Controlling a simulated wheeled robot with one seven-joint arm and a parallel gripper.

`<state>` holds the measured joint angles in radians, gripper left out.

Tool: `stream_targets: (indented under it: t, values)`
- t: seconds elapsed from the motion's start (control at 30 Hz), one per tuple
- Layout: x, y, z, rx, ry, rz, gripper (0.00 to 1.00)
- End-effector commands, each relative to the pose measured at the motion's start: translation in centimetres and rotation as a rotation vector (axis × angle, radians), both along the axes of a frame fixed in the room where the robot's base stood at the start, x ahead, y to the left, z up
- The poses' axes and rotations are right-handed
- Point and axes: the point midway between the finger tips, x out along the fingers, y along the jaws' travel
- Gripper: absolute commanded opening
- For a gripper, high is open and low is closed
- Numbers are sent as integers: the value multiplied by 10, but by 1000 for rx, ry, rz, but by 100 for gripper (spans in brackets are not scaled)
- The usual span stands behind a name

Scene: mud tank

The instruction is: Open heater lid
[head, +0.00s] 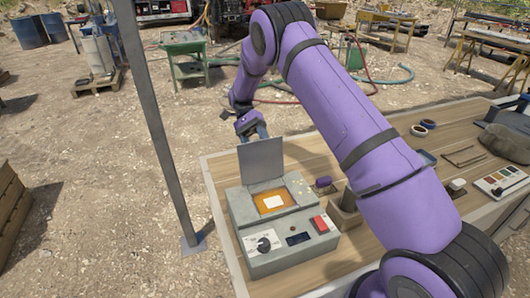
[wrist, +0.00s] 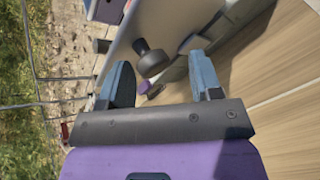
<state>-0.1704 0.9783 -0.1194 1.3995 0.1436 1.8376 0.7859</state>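The heater (head: 283,252) is a grey box on the near left of the wooden table. Its flat grey lid (head: 262,163) stands upright at the back edge, so the orange inside with a white square shows. My gripper (head: 256,130) is just behind the lid's top edge, partly hidden by it. In the wrist view my gripper (wrist: 160,62) has its two blue fingers wide apart with nothing held between them. The lid (wrist: 182,22) slants across the top there. A dark round knob (wrist: 150,60) on it lies between the fingertips; I cannot tell whether they touch.
A small purple object (head: 323,182) and a grey-brown holder (head: 345,210) stand right of the heater. A metal post (head: 153,110) rises left of the table.

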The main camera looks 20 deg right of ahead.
Motion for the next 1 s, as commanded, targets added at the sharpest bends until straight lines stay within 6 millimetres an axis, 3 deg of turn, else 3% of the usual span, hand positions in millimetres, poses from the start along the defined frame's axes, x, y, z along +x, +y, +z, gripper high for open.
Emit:
stream_targets:
  t: [0.17,0.8,1.0]
  values:
    - [-4,1,28,1,0,0,59]
    - [-130,0,38,0,1,0,59]
    - [-153,-1,40,-2,2,0,59]
